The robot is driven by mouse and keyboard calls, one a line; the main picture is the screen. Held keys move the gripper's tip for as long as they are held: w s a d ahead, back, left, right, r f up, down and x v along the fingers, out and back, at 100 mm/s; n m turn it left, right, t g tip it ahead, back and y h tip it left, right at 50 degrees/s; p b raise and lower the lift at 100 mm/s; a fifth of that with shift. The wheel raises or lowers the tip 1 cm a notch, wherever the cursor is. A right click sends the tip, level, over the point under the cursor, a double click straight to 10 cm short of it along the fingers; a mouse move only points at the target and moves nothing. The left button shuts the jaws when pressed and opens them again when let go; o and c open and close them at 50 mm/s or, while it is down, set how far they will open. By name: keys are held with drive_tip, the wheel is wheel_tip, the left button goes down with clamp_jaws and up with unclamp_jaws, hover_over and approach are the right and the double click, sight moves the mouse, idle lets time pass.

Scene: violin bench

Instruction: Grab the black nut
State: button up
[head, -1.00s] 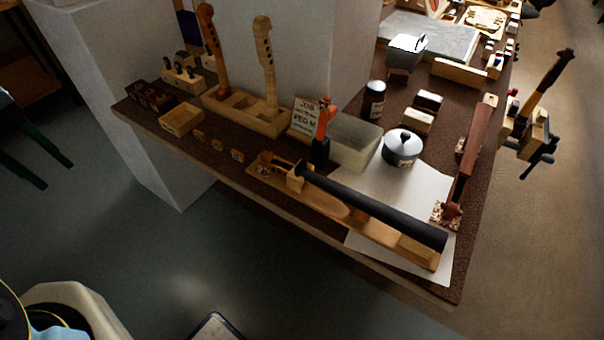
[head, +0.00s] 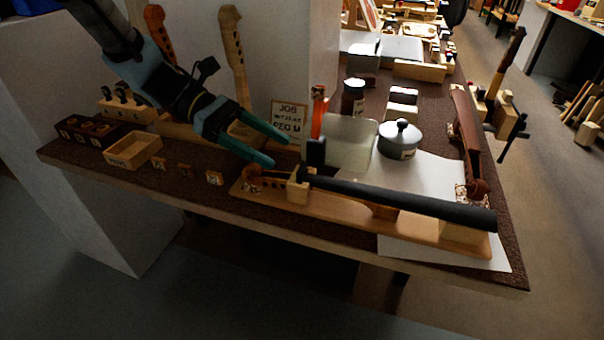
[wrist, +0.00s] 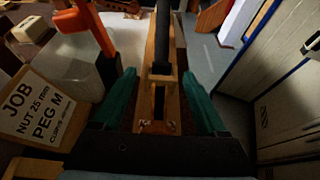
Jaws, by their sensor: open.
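My gripper (head: 279,151) is open and empty above the left end of the violin neck (head: 330,207). In the wrist view the teal fingers of my gripper (wrist: 158,76) stand apart on either side of the neck's pegbox end. Three small marked wooden blocks (head: 185,171) stand along the bench's front edge. I cannot make out the black nut for certain in either view.
A job card (head: 289,120) reads "NUT 25 mm, PEG M". An orange-handled tool (head: 317,125) stands close right of my gripper, beside a translucent box (head: 350,140). A grey lidded pot (head: 399,141) is farther right. A wooden tray (head: 133,151) sits left. White paper (head: 440,180) lies under the neck's right end.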

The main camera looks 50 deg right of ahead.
sight(302, 167)
drive_tip(key=x, duration=0.7)
drive_tip(key=shift+a+f, duration=0.15)
drive_tip(key=shift+a, duration=0.05)
clamp_jaws()
idle(0.4)
